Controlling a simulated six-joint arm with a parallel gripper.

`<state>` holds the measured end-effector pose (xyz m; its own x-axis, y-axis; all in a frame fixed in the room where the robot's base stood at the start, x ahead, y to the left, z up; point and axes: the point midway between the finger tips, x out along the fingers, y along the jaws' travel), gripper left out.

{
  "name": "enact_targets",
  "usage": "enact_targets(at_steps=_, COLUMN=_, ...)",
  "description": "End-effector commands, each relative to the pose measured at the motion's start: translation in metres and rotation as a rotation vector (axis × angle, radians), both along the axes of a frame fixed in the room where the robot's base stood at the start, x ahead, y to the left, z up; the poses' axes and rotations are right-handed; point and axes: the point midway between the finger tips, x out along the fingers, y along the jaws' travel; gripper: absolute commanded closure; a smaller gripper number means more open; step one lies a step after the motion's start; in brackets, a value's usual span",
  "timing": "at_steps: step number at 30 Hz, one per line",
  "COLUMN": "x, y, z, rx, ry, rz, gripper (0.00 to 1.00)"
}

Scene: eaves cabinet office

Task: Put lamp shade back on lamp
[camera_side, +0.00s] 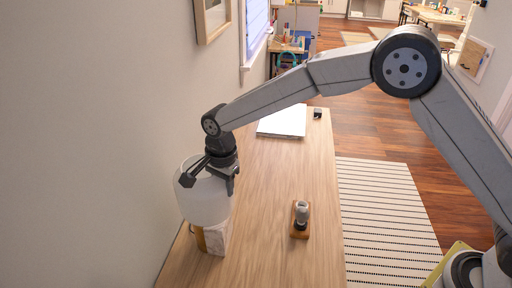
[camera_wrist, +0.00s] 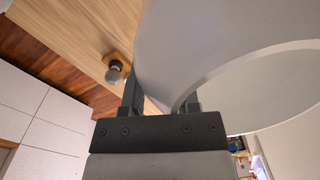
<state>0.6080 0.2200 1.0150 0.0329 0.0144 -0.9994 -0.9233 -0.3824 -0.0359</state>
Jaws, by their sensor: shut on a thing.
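The lamp shade (camera_side: 203,200) is a white, open cylinder near the wall at the left of the table. My gripper (camera_side: 208,180) is shut on the shade's rim. In the wrist view the shade (camera_wrist: 215,45) fills the upper right, with its wall between the fingers of my gripper (camera_wrist: 160,100). The lamp (camera_side: 301,214) is a small wooden base with a bulb standing upright on it, bare, to the right of the shade. In the wrist view the lamp's bulb (camera_wrist: 115,72) shows left of the shade.
A white and wood-coloured block (camera_side: 215,238) stands just below the shade in the side view; whether they touch is unclear. A closed laptop-like flat thing (camera_side: 283,122) and a small dark object (camera_side: 317,113) lie at the table's far end. The table (camera_side: 265,190) between shade and lamp is clear.

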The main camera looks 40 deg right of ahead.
Motion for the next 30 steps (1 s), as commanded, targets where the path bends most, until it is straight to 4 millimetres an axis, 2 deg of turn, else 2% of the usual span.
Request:
enact_targets(at_steps=7, x=0.000, y=0.000, z=0.001, rx=0.001, ry=-0.002, rz=0.000, gripper=1.00)
enact_targets(at_steps=8, x=0.000, y=0.000, z=0.001, rx=0.001, ry=-0.002, rz=0.000, gripper=0.51)
enact_targets(at_steps=9, x=0.000, y=0.000, z=0.001, rx=0.001, ry=-0.002, rz=0.000, gripper=0.38)
enact_targets(at_steps=11, x=0.000, y=0.000, z=0.000, rx=0.001, ry=-0.002, rz=0.000, gripper=0.19)
enact_targets(at_steps=23, x=0.000, y=0.000, z=0.001, rx=0.000, ry=0.001, rz=0.000, gripper=0.19)
enact_targets(at_steps=30, x=0.000, y=0.000, z=0.020, rx=0.001, ry=-0.002, rz=0.000, gripper=0.19)
